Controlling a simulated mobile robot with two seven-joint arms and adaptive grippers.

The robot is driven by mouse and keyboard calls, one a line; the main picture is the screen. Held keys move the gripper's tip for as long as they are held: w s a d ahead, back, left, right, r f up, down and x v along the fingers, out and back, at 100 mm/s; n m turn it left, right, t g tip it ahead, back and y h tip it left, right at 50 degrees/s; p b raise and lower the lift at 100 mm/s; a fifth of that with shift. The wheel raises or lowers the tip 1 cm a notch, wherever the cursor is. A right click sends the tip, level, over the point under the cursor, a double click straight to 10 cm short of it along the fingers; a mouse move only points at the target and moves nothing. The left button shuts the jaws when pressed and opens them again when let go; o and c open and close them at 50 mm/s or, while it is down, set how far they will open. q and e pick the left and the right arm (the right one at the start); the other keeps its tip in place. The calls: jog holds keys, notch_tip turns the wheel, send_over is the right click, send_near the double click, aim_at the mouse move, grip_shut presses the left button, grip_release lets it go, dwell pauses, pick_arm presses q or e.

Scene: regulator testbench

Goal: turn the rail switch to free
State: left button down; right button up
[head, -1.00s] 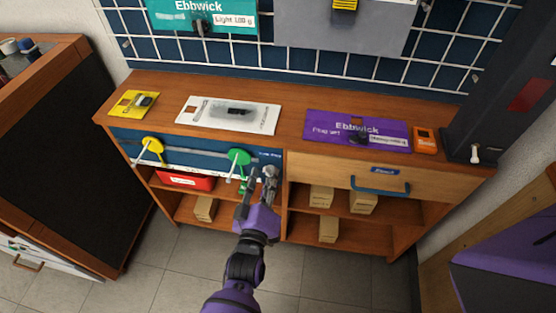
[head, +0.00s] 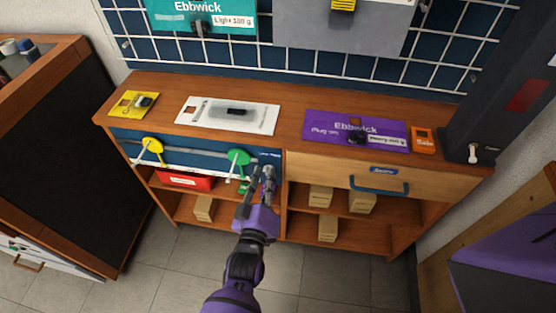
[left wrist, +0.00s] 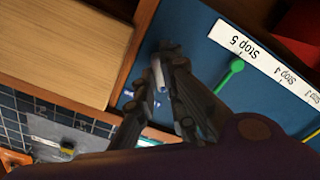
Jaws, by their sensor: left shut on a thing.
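The blue rail panel (head: 205,152) is on the upper left front of the wooden bench. My left gripper (head: 262,174) is at the panel's right end, with its fingers pointing at it. In the left wrist view, the gripper (left wrist: 168,72) is shut on a small pale lever, which looks like the rail switch (left wrist: 158,74). The fingers hide much of the switch, and I cannot read its setting. Small pale print beside it on the panel (left wrist: 190,40) is too small to read. My right gripper is not in view.
A green-headed stop (head: 238,157) is close left of the gripper, and a yellow-headed stop (head: 153,146) is further left. A white strip (left wrist: 262,50) reads "Stop 5" and "Stop 4". A drawer with a blue handle (head: 380,186) is to the right.

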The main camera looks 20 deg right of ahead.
pick_arm(q)
jog(key=m+p, duration=0.1)
jog(key=m, duration=1.5)
jog(key=shift+s+d+f+m, duration=0.1)
jog(key=shift+m, duration=0.2)
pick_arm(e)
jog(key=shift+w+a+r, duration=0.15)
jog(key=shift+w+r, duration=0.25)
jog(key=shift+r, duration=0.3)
pick_arm(q)
jog(key=c, duration=1.8)
grip_release()
